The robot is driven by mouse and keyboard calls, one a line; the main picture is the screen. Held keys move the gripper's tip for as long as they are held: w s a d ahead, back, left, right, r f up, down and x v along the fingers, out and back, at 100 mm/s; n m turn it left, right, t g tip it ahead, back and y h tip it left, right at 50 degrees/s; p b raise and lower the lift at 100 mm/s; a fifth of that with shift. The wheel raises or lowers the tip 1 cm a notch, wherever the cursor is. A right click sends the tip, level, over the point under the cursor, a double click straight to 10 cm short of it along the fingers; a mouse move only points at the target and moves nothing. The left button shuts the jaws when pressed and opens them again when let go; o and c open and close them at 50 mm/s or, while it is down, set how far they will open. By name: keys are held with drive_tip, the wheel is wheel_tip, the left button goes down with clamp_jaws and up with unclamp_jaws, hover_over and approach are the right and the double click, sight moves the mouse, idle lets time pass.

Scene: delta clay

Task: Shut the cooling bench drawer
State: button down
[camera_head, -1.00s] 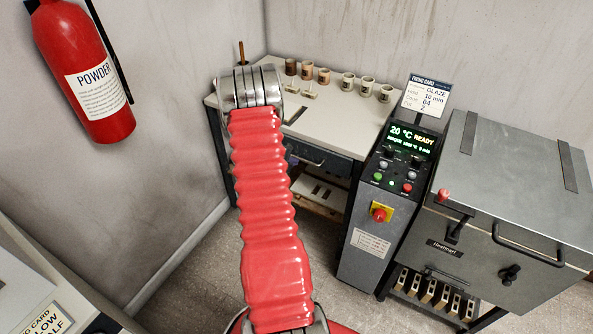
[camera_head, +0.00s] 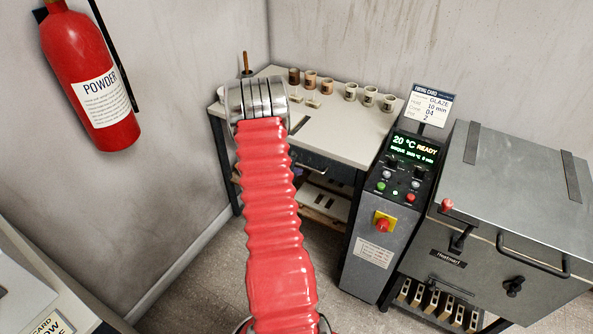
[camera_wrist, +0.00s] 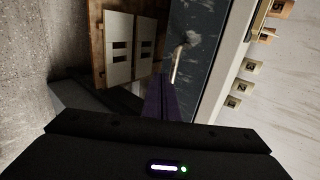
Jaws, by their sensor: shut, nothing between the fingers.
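The cooling bench (camera_head: 345,130) is a pale-topped table in the corner, in the head view. Its dark drawer front (camera_head: 336,172) is under the top, partly hidden by my red-sleeved arm. In the wrist view the blue-grey drawer front (camera_wrist: 208,60) runs up the picture, with a metal bar handle (camera_wrist: 178,62) on it. I cannot tell how far out the drawer stands. My gripper (camera_wrist: 163,84) shows as dark, closed fingers just below the handle in the picture, with nothing between them. Whether it touches the drawer is unclear. In the head view my arm hides it.
Several small cups (camera_head: 351,92) stand on the bench top. A shelf with pale slabs (camera_wrist: 118,48) is below the drawer. A control post (camera_head: 383,215) and a grey kiln (camera_head: 510,200) stand close on the right. A fire extinguisher (camera_head: 85,80) hangs on the left wall.

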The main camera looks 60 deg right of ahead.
drive_tip(key=a+f+v, duration=0.1)
drive_tip(key=v, duration=1.1)
drive_tip(key=shift+w+a+f, duration=0.15)
drive_tip(key=shift+w+f, duration=0.05)
drive_tip(key=shift+f, duration=0.05)
